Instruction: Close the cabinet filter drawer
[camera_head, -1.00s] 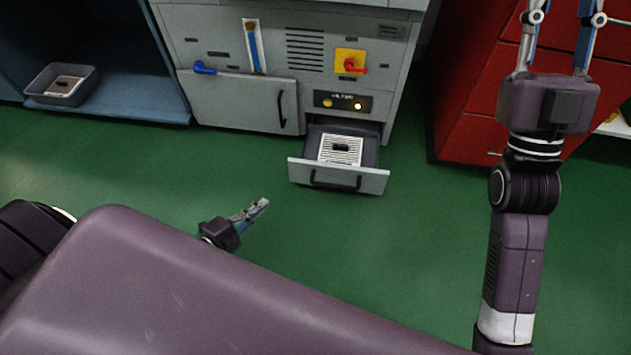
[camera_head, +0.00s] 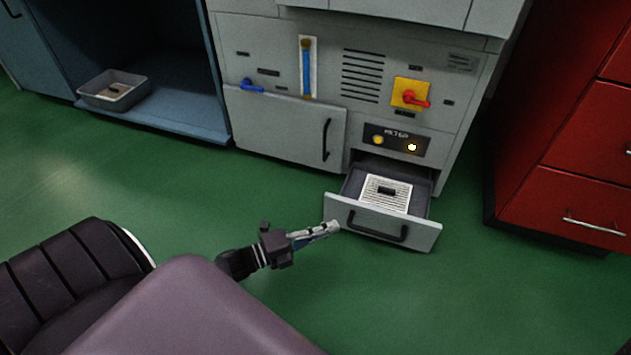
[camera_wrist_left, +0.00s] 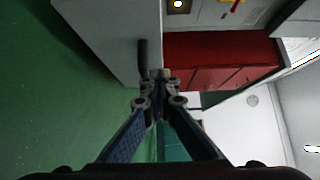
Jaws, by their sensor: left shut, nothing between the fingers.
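The filter drawer (camera_head: 381,221) of the grey cabinet is pulled out, low above the green floor. A white slatted filter (camera_head: 385,193) with a small black handle lies inside it. The drawer's front has a black bar handle (camera_head: 377,228). My left gripper (camera_head: 335,226) is shut and empty, its tips at the left end of the drawer front; I cannot tell whether they touch it. In the left wrist view the shut fingertips (camera_wrist_left: 159,74) are close to a dark handle (camera_wrist_left: 143,62) on a grey panel. My right gripper is out of view.
The grey cabinet (camera_head: 360,120) has a shut door with a black handle, a red switch on yellow and a lit panel above the drawer. A red drawer unit (camera_head: 570,140) stands at right. A grey tray (camera_head: 113,91) sits in the blue bay at left. Green floor in front is clear.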

